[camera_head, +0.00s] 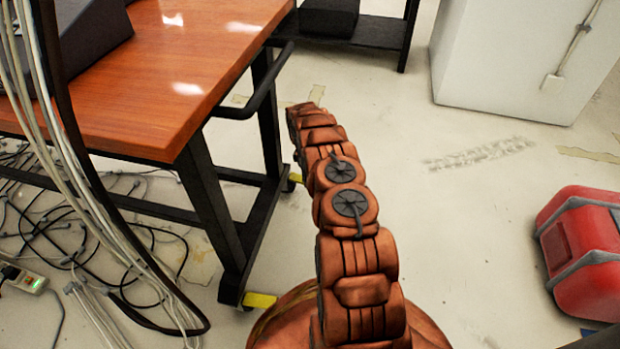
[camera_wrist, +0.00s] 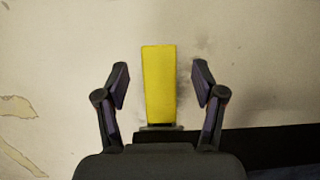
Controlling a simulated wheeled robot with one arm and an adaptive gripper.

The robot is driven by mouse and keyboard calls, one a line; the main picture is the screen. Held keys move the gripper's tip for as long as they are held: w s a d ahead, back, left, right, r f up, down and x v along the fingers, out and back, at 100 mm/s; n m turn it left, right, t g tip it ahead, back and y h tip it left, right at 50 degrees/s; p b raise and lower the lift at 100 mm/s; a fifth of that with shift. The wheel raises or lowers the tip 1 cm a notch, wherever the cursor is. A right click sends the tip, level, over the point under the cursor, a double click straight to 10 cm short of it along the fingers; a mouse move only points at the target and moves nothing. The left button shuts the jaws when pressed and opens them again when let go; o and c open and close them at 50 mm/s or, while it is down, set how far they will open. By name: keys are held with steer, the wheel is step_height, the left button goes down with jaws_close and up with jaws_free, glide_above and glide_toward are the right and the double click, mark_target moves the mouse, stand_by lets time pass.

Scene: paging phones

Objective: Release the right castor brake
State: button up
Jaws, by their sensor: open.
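A yellow brake pedal (camera_wrist: 159,85) lies centred between the two fingers of my gripper (camera_wrist: 161,70) in the wrist view. The fingers are open, with a gap on each side of the pedal. I cannot tell the height between fingertips and pedal. In the head view, a cart with an orange-brown top (camera_head: 170,75) and black legs stands at the left. One yellow pedal (camera_head: 260,300) shows at its near castor and another (camera_head: 293,178) at its far castor, partly hidden by my arm. My gripper is hidden in the head view.
A black handle bar (camera_head: 262,95) sticks out from the cart's end. Cables (camera_head: 95,215) hang and lie under the cart at left. A red case (camera_head: 583,255) stands at right, a white cabinet (camera_head: 510,60) at the back. The floor between is clear.

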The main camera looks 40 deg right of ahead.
step_height(320, 180, up, 10)
steer(key=w, duration=0.1)
steer(key=shift+a+r, duration=0.15)
steer(key=shift+a, duration=0.25)
steer(key=shift+w, duration=0.1)
